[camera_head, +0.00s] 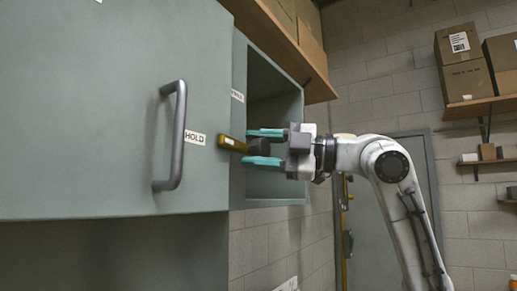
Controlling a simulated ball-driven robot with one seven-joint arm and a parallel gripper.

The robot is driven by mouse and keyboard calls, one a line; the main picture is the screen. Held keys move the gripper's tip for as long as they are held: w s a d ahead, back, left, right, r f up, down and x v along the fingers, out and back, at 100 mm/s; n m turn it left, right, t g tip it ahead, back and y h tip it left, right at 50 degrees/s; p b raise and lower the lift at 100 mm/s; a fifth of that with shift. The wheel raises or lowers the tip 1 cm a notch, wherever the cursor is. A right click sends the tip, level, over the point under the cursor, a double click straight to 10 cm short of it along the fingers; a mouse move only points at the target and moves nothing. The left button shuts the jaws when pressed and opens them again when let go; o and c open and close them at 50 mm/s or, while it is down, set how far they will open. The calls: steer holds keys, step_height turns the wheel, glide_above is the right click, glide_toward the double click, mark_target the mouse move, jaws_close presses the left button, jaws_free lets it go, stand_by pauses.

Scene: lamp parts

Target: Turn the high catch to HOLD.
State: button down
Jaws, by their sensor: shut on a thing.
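The catch (233,145) is a yellow lever with a dark knob. It lies close to level, with its yellow end right beside the HOLD label (196,139) on the grey-green cabinet door. A second label (237,96) sits higher on the cabinet edge, seen too obliquely to read surely. My gripper (258,147) comes in from the right, its teal fingers above and below the dark knob, shut on it. The fingers hide part of the knob, and the lever's pivot is not clearly seen.
A large grey handle (173,136) stands out from the door (100,100) at left. An open compartment (272,85) lies behind the gripper. A wooden shelf (295,50) with cardboard boxes hangs above. Another shelf (485,105) holds boxes at right.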

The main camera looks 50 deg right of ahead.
steer(key=shift+n, duration=0.5)
steer(key=c, duration=0.9)
jaws_free()
steer(key=r+b+v, duration=0.1)
steer(key=b+v, duration=0.2)
steer(key=v, duration=0.7)
steer(key=shift+s+d+f, duration=0.2)
steer(key=shift+s+f, duration=0.15)
